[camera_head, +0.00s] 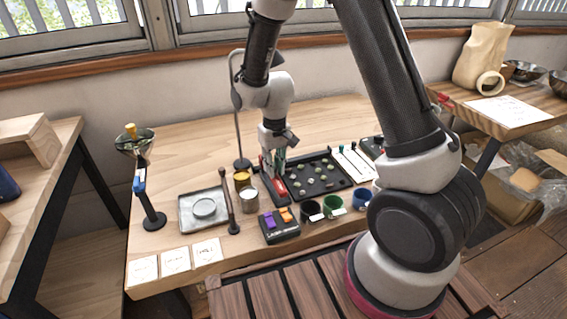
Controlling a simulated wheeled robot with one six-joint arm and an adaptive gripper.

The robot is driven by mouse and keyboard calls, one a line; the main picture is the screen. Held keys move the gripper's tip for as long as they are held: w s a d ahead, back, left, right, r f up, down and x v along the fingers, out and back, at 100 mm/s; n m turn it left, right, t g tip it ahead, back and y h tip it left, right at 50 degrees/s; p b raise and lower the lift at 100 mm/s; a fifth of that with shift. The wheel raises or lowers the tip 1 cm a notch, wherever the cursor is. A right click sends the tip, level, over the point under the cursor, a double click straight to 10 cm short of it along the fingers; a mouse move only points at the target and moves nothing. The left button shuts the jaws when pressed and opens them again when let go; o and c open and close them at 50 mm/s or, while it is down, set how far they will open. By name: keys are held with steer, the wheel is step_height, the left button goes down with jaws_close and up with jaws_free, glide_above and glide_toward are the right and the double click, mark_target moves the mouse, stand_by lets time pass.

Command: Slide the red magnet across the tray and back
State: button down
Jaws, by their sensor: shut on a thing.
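The dark tray (333,163) lies on the wooden table, with several small greenish lumps spread over its floor. My gripper (273,172) points down at the tray's left end. It is shut on a red piece, which I take to be the red magnet (280,187). The magnet is low, at the tray's left side; I cannot tell whether it touches the tray floor.
A black box with purple and orange pieces (280,227) and several cups, one green (333,204), stand in front of the tray. A yellow-topped can (242,178), a white cup (249,201) and a thin lamp stand (235,100) are close left. White strips (354,165) lie right.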

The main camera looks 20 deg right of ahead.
steer(key=shift+a, duration=0.2)
steer(key=c, duration=1.3)
jaws_free()
steer(key=shift+a, duration=0.15)
step_height(320, 180, up, 12)
steer(key=shift+d, duration=0.25)
